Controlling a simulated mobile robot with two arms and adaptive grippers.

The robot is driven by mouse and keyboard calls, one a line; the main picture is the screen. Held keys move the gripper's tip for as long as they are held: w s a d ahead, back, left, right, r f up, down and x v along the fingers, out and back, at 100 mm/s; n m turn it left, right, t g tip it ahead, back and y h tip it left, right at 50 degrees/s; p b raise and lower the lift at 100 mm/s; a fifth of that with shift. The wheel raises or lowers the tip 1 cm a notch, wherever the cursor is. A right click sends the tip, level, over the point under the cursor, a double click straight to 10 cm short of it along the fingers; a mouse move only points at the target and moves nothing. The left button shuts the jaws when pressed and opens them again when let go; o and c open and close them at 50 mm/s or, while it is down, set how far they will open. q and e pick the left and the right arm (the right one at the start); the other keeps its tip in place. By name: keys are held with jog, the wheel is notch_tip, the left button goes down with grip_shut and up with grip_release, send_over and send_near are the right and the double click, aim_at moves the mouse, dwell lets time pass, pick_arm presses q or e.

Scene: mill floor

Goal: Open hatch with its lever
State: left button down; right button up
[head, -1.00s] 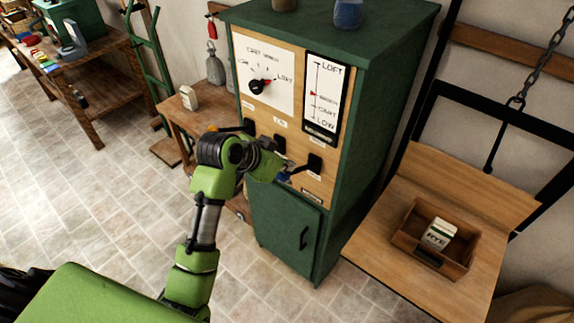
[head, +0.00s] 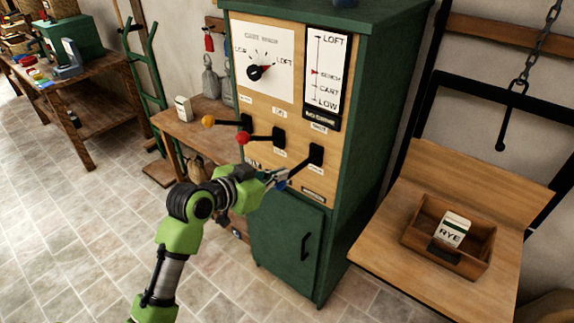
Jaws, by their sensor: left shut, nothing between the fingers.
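A green control cabinet (head: 352,150) has a wooden front with three levers in black slots. All three stick out towards the left. Their small labels are too blurred for me to tell which one is the hatch lever. My left gripper (head: 277,179) is shut and empty, its fingertips at the blue knob; I cannot tell whether they touch. I cannot make out a hatch for certain. My right gripper is out of view.
A dial (head: 265,62) and a level scale (head: 324,75) are above the levers. A green door (head: 286,240) is below. A wooden box (head: 452,265) with a RYE packet rests on the platform at the right. Tiled floor at the left is clear.

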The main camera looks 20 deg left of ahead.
pick_arm(q)
notch_tip(320, 180, down, 13)
jog(key=t+h+b, duration=0.1)
jog(key=t+b, duration=0.1)
jog(key=b, duration=0.9)
jog(key=shift+r+t, duration=0.15)
jog(key=shift+t, duration=0.15)
jog(key=shift+d, duration=0.1)
notch_tip(320, 180, up, 6)
jog(key=p, duration=0.5)
jog(key=s+a+f+b, duration=0.2)
jog(key=s+a+b, duration=0.1)
jog(key=s, duration=0.5)
jog(key=shift+s+a+f, duration=0.15)
jog(key=shift+s+f, duration=0.1)
jog(key=shift+s, duration=0.05)
